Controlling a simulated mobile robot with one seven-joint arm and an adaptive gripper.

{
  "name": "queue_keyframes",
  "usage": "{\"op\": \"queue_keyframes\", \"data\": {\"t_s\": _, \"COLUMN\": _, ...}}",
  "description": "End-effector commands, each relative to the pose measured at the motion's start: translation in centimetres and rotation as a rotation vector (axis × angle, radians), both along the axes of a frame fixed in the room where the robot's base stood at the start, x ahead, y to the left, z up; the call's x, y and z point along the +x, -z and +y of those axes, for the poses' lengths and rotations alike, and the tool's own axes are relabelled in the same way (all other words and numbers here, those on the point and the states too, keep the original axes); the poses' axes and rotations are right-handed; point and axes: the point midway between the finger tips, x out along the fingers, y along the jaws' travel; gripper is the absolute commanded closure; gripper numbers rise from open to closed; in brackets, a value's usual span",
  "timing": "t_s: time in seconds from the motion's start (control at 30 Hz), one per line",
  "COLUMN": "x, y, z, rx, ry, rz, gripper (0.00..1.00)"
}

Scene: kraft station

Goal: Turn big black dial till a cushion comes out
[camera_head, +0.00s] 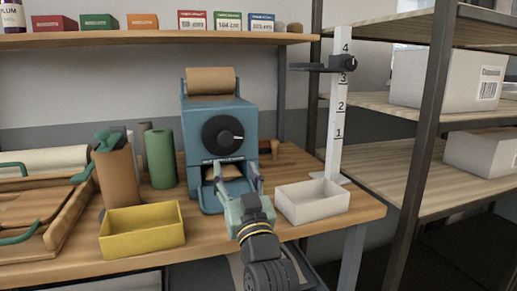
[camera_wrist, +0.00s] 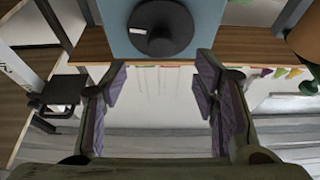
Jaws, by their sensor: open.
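The big black dial (camera_head: 222,134) is on the front of a blue machine (camera_head: 193,133). In the wrist view the dial (camera_wrist: 160,28) shows at the top, beyond the fingertips and touching neither. My gripper (camera_head: 235,177) is below the dial, in front of the machine's lower opening. Its purple-padded fingers are spread apart with nothing between them, as the wrist view shows (camera_wrist: 160,78). A brown piece (camera_head: 229,170) shows in the lower opening, partly hidden by my gripper; I cannot tell whether it is a cushion.
A brown paper roll (camera_head: 211,80) sits on top of the machine. A yellow bin (camera_head: 142,231) stands at front left, a white bin (camera_head: 312,203) at right. A brown cup (camera_head: 117,175) and green roll (camera_head: 160,159) are left; a numbered post (camera_head: 336,115) stands right.

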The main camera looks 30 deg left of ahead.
Motion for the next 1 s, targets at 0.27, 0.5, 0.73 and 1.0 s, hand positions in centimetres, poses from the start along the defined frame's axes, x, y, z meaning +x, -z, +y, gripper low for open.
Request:
{"op": "queue_keyframes", "data": {"t_s": 0.27, "x": 2.2, "y": -1.8, "z": 2.8, "rx": -0.001, "ry": -0.002, "rz": -0.003, "gripper": 0.45}}
{"op": "queue_keyframes", "data": {"t_s": 0.5, "x": 4.9, "y": -3.5, "z": 5.8, "rx": -0.001, "ry": -0.001, "rz": -0.001, "gripper": 0.45}}
{"op": "queue_keyframes", "data": {"t_s": 0.73, "x": 6.3, "y": -4.1, "z": 7.3, "rx": -0.001, "ry": 0.000, "rz": -0.001, "gripper": 0.45}}
{"op": "queue_keyframes", "data": {"t_s": 1.0, "x": 6.4, "y": -4.1, "z": 7.5, "rx": -0.001, "ry": 0.000, "rz": -0.001, "gripper": 0.45}}
